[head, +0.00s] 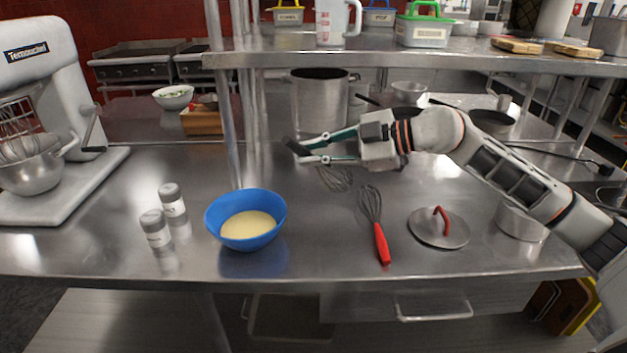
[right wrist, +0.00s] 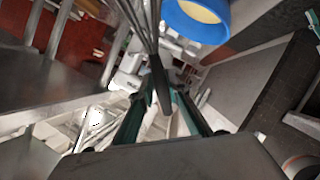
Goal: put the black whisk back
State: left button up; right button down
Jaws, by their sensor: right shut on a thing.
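My right gripper (head: 310,151) is held above the steel counter, left of and behind the red whisk. It is shut on the black whisk, whose dark handle (head: 297,147) shows at the fingertips. Wire loops (head: 335,178) show just below the gripper in the head view. In the right wrist view the handle (right wrist: 160,85) is between the fingers, and the wires (right wrist: 143,25) reach the top edge, near the blue bowl (right wrist: 197,20). A second whisk with a red handle (head: 381,243) lies on the counter (head: 310,235). My left gripper is not in view.
The blue bowl (head: 246,197) with pale yellow contents stands front left, beside two shakers (head: 171,200). A lid with a red handle (head: 440,228) lies at the right. A tall pot (head: 320,103) stands behind, under a steel shelf (head: 420,62). A stand mixer (head: 60,90) is at the left.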

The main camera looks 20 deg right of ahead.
notch_tip(320, 180, down, 6)
jog(key=shift+f, duration=0.2)
dwell(0.4)
jog(key=c, duration=2)
grip_release()
jog(key=shift+f, duration=0.1)
jog(key=shift+o, duration=0.2)
jog(key=b+v, duration=0.2)
jog(key=v, duration=1)
